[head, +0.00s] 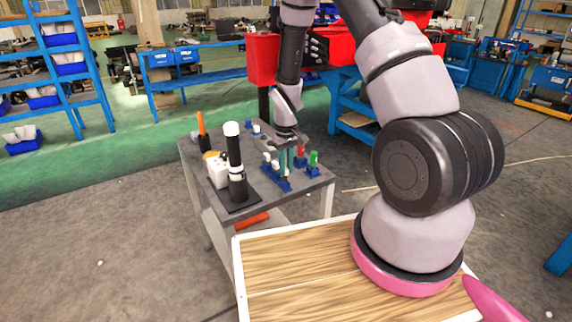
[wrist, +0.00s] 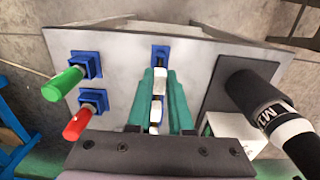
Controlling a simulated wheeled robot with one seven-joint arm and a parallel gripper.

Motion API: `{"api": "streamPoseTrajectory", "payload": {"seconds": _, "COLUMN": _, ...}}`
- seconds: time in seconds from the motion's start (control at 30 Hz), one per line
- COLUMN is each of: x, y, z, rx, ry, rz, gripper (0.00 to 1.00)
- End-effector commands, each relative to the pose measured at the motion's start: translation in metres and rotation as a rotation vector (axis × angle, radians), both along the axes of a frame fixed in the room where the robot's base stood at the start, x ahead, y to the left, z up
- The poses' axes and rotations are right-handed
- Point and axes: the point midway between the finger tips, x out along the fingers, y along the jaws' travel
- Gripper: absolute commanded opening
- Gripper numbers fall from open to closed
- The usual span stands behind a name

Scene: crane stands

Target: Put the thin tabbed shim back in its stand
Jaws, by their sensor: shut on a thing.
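My gripper (head: 287,172) points down over the grey table; its teal fingers also show in the wrist view (wrist: 161,82). They are closed on a narrow white piece with dark bands (wrist: 157,100), which looks like the thin tabbed shim. Its lower end is hard to make out. A blue stand (wrist: 160,50) shows just past the fingertips in the wrist view. I cannot tell whether the piece touches any stand. In the head view, blue stands (head: 278,184) sit close below the fingers, partly hidden.
A green-handled piece (wrist: 63,86) and a red-handled piece (wrist: 77,124) stand in blue holders beside my gripper. A tall black cylinder with white bands (head: 236,165) stands on a dark plate on the other side. An orange-topped piece (head: 201,125) stands farther back.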

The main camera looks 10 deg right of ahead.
Motion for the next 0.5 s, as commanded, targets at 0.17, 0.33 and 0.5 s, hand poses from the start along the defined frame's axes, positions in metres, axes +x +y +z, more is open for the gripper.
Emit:
{"api": "streamPoseTrajectory", "payload": {"seconds": 0.17, "x": 0.0, "y": 0.0, "z": -0.008, "rx": 0.0, "ry": 0.0, "rz": 0.0, "gripper": 0.0}}
{"api": "streamPoseTrajectory", "payload": {"seconds": 0.33, "x": 0.0, "y": 0.0, "z": -0.012, "rx": 0.0, "ry": 0.0, "rz": -0.001, "gripper": 0.34}}
{"api": "streamPoseTrajectory", "payload": {"seconds": 0.5, "x": 0.0, "y": 0.0, "z": -0.012, "rx": 0.0, "ry": 0.0, "rz": 0.0, "gripper": 0.54}}
